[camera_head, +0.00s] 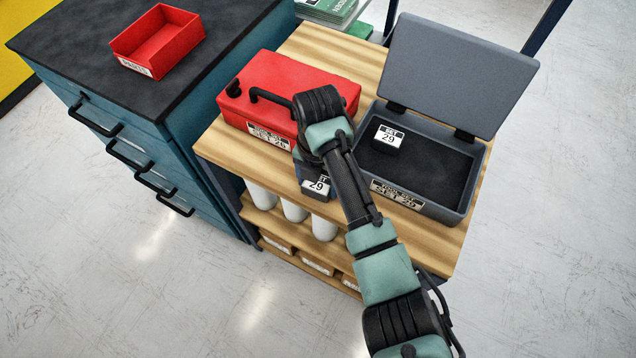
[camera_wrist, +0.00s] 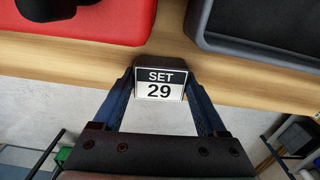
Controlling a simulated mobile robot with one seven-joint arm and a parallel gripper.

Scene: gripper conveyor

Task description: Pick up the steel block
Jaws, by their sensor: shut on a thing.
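My gripper (camera_wrist: 160,77) has its two blue fingers on either side of a dark block (camera_wrist: 161,65) with a white "SET 29" label, and is shut on it. In the head view the same block (camera_head: 318,188) shows at the front edge of the wooden table top, partly hidden by my gripper (camera_head: 313,178). I take it for the steel block, though its material is hard to tell. I cannot tell whether it touches the table. A second dark block (camera_head: 387,140), also labelled 29, sits inside the open grey case (camera_head: 467,188).
A closed red case (camera_head: 310,72) stands left of the grey case on the wooden table (camera_head: 335,40). The grey lid (camera_head: 455,70) stands up behind. A blue drawer cabinet (camera_head: 190,110) with a red tray (camera_head: 165,52) is at left. White containers (camera_head: 293,211) stand on the shelf below.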

